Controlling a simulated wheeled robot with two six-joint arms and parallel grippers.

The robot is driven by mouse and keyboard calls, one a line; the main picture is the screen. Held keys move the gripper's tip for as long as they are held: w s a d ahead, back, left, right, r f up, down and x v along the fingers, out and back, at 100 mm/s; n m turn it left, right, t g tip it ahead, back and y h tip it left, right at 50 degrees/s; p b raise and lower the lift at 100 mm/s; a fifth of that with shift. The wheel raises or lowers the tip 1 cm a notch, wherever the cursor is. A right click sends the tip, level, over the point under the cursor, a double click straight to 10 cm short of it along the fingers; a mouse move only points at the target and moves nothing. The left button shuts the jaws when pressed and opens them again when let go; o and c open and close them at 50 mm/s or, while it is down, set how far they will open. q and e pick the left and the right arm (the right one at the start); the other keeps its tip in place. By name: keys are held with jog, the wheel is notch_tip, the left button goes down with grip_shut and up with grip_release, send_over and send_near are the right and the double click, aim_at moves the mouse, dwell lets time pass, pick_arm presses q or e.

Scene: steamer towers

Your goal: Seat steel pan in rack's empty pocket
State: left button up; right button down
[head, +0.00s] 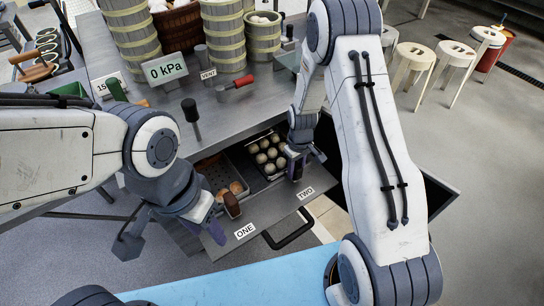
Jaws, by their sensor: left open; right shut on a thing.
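A pan of pale round buns (268,154) sits in the right part of the open rack, behind the TWO label (306,192). My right gripper (297,172) is shut at this pan's right front edge; its hold is partly hidden by the gripper body. A perforated steel pan (218,172) with a few brown buns (236,187) lies in the left part, behind the ONE label (244,231). My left gripper (220,212) is open at the rack's left front, close to a brown object (232,204). I cannot tell whether they touch. The pans' seating depth is unclear.
The steel counter (235,112) above the rack carries bamboo steamer stacks (224,35), a 0 kPa sign (165,69) and a red-handled lever (243,81). A black handle (290,232) fronts the rack. Stools (412,62) stand on open floor at upper right.

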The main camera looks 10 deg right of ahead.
jog(key=shift+c, duration=2.2)
grip_release()
notch_tip(320, 180, up, 10)
jog(key=shift+r+p, duration=0.2)
jog(key=shift+p, duration=0.15)
